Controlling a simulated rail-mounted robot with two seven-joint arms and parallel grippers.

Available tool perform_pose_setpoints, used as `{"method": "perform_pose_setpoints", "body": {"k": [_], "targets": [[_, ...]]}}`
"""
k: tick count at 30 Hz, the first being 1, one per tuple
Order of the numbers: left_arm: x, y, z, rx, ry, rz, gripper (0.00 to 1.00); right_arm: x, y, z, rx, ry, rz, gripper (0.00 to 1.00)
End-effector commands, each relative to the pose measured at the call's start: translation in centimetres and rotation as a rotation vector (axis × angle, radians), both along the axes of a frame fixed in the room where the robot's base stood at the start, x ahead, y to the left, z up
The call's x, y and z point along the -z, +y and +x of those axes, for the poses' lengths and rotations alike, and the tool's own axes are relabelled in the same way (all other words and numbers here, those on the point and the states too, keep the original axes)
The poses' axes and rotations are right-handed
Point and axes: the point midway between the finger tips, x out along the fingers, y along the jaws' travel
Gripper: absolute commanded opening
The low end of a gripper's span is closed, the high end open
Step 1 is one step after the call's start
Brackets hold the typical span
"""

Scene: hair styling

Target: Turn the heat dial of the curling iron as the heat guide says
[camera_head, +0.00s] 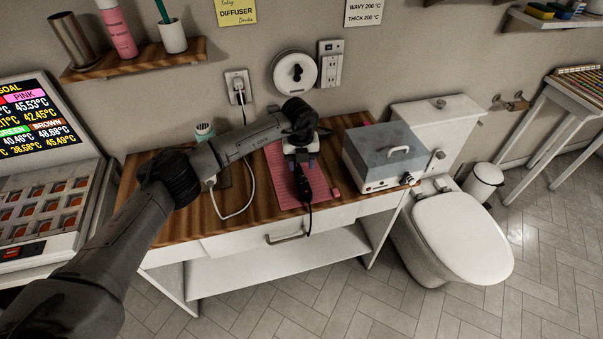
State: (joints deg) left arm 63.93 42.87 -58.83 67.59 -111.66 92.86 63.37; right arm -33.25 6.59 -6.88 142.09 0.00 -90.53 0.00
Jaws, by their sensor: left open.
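The curling iron (304,188) seems to be the dark, slim thing with a black cord on the pink mat (284,185) on the wooden counter. My left gripper (301,162) is open, points down, and hovers over or around its upper part. The gripper hides most of the iron, and I cannot make out its dial or whether the fingers touch it. The heat guide (364,12) is a white note on the wall, cut off by the top edge. Its readable lines say wavy 200 °C and thick 200 °C. My right gripper is not in view.
A white cable (252,190) loops on the counter to the left, near a white and teal item (204,131). A wall shelf (135,60) with cups hangs upper left. A yellow diffuser note (236,11) hangs above.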

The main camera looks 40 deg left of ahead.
Motion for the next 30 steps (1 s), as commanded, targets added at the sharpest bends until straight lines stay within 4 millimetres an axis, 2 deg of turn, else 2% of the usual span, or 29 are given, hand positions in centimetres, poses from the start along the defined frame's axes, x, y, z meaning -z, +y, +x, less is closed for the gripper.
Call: {"method": "perform_pose_setpoints", "body": {"k": [6,12,19,30], "targets": [[-4.2,0.1,0.0,0.001,-0.004,0.0,0.47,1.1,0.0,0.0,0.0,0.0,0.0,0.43],[-7.0,0.1,-0.1,0.0,-0.003,-0.001,0.47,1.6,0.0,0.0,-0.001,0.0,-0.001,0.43],[-8.4,0.1,-0.1,0.0,-0.001,0.0,0.47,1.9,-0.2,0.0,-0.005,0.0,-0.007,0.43],[-8.6,0.2,-0.1,0.0,-0.001,0.0,0.47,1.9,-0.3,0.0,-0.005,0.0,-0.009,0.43]]}}
